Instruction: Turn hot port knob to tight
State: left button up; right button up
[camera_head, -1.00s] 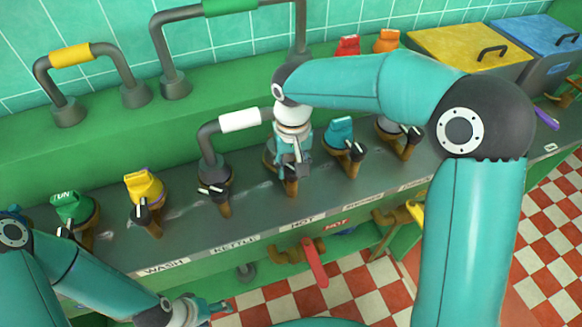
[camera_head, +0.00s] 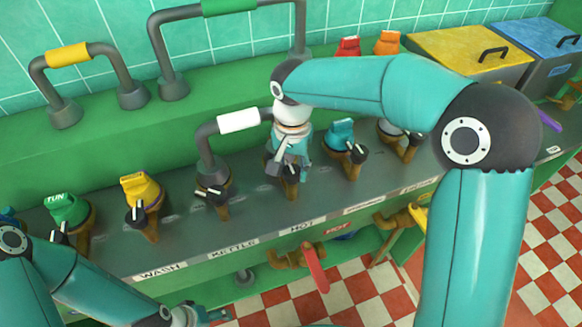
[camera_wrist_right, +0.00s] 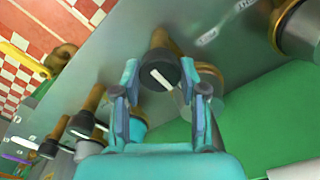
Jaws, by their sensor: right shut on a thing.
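The hot port knob is a black knob with a white pointer line on a brass stem, above the HOT label (camera_head: 302,226). In the head view the knob (camera_head: 291,173) shows just below my right gripper (camera_head: 283,166). In the right wrist view the knob (camera_wrist_right: 165,75) lies between the two teal fingertips of my right gripper (camera_wrist_right: 160,80), which is shut on it. Its white line lies at a slant there. The port's upper part is mostly hidden by the gripper. My left gripper (camera_head: 214,315) is at the bottom edge, low and away from the ports, its fingers unclear.
Neighbouring ports with teal (camera_head: 341,135), yellow (camera_head: 142,190) and green (camera_head: 66,209) tops stand along the grey counter (camera_head: 108,240). A white-gripped pipe (camera_head: 238,121) rises close left of the right gripper. A red lever (camera_head: 316,268) hangs below the HOT label.

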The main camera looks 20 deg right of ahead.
aim_at(292, 170)
jog(key=o, duration=1.1)
jog(key=shift+o, duration=0.2)
notch_tip(292, 170, up, 12)
dwell(0.3)
